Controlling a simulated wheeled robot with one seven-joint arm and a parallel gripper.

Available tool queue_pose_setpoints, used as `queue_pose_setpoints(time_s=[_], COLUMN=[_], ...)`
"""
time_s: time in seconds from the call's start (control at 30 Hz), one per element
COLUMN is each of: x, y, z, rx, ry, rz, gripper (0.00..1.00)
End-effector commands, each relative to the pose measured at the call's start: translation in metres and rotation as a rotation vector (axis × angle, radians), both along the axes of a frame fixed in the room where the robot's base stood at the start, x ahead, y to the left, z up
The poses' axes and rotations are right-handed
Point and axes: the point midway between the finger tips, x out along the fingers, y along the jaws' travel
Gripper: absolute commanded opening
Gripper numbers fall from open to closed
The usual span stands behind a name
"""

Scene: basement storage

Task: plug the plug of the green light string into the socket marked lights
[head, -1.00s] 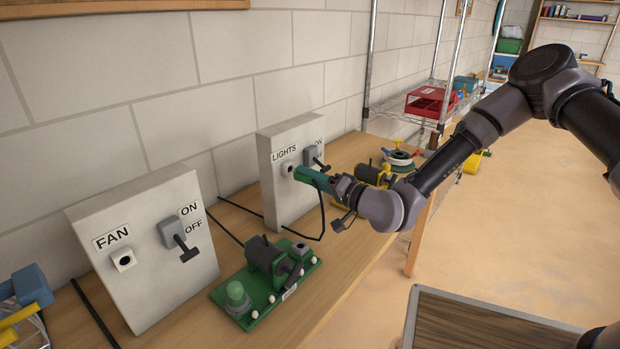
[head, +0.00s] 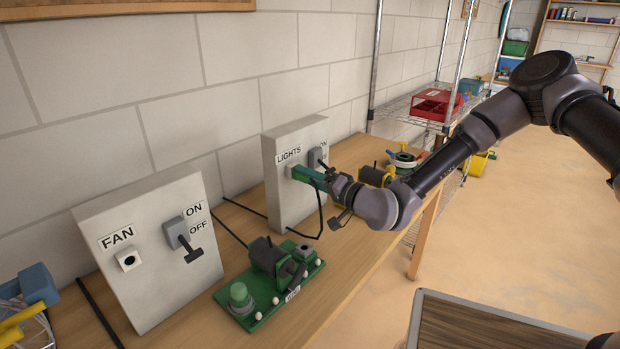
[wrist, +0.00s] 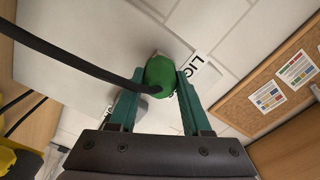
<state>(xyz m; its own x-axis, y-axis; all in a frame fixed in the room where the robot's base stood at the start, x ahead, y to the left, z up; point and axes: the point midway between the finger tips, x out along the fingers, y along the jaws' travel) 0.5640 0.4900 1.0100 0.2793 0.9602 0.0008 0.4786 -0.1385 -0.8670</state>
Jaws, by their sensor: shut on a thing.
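My gripper (head: 310,178) is shut on the green plug (wrist: 160,76), with one teal finger on each side of it in the wrist view. A black cord leaves the back of the plug and, in the head view, hangs down in a loop (head: 321,215). The plug's front end is against the face of the grey panel (head: 285,206) marked LIGHTS, at its socket (head: 288,171). The plug and fingers mostly cover the socket, so I cannot tell how deep the plug sits. The wrist view also shows part of the panel's lettering (wrist: 193,70).
A switch (head: 317,156) is close to the right of the socket. The FAN panel (head: 150,245) stands at left with an empty socket (head: 128,259). A green board (head: 262,305) with a lamp and a black part lies on the bench before the panels. Tools (head: 402,161) lie to the right.

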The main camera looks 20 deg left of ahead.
Motion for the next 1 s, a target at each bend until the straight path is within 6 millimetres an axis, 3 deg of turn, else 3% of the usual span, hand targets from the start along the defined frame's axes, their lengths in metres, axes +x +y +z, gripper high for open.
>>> queue_pose_setpoints(time_s=[0.27,0.3,0.37,0.77,1.0], x=[0.002,0.001,0.002,0.0,-0.011], y=[0.007,0.006,0.006,0.0,-0.041], z=[0.0,0.0,0.0,0.0,-0.001], rx=[0.0,0.0,0.0,-0.001,-0.001], ry=[0.001,0.001,0.001,0.001,0.005], rz=[0.0,0.001,0.001,0.0,-0.001], gripper=[0.0,0.64,0.83,0.83,0.83])
